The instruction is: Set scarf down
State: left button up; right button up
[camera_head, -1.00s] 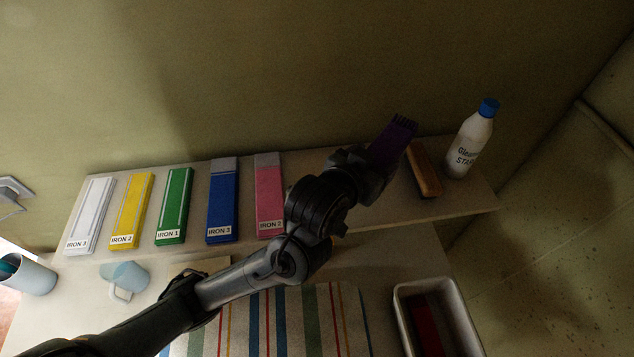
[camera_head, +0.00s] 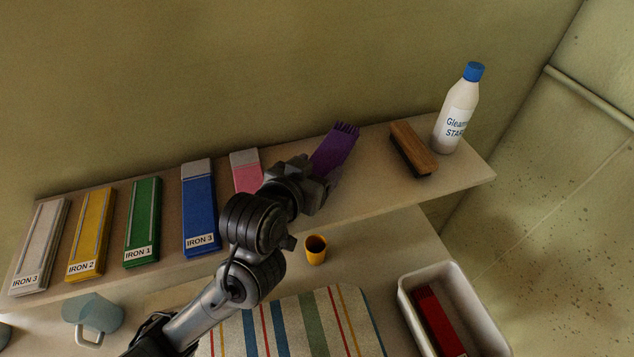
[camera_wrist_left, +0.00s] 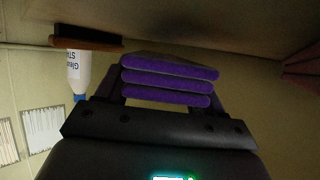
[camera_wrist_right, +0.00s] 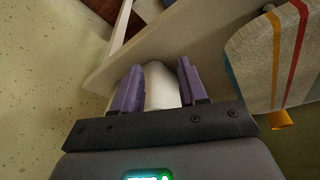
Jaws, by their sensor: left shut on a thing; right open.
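The purple folded scarf (camera_head: 334,150), with a fringed end, is over the shelf (camera_head: 380,195), between the pink folded stack and the brush. My left gripper (camera_head: 312,184) is shut on its near end. The left wrist view shows the scarf's folded layers (camera_wrist_left: 168,82) between the fingers, close to the shelf surface. I cannot tell whether the scarf touches the shelf. My right gripper (camera_wrist_right: 160,88) is open, with a white rounded thing (camera_wrist_right: 160,88) showing between its fingers; I cannot tell what it is or whether it is gripped. The right gripper is not in the head view.
White, yellow, green, blue (camera_head: 199,210) and pink (camera_head: 246,168) labelled stacks line the shelf's left. A wooden brush (camera_head: 412,148) and white bottle (camera_head: 456,118) stand right. Below are an orange cup (camera_head: 316,250), striped board (camera_head: 300,325), blue mug (camera_head: 93,318) and tray (camera_head: 478,305) with a red item.

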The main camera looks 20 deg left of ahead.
pick_arm(q)
notch_tip(320, 180, down, 2)
jog(key=shift+f+b, duration=0.1)
jog(key=shift+b, duration=0.65)
pick_arm(e)
notch_tip(320, 180, down, 3)
jog(key=shift+s+r, duration=0.15)
jog(key=shift+r, duration=0.05)
pick_arm(q)
jog(key=o, duration=1.1)
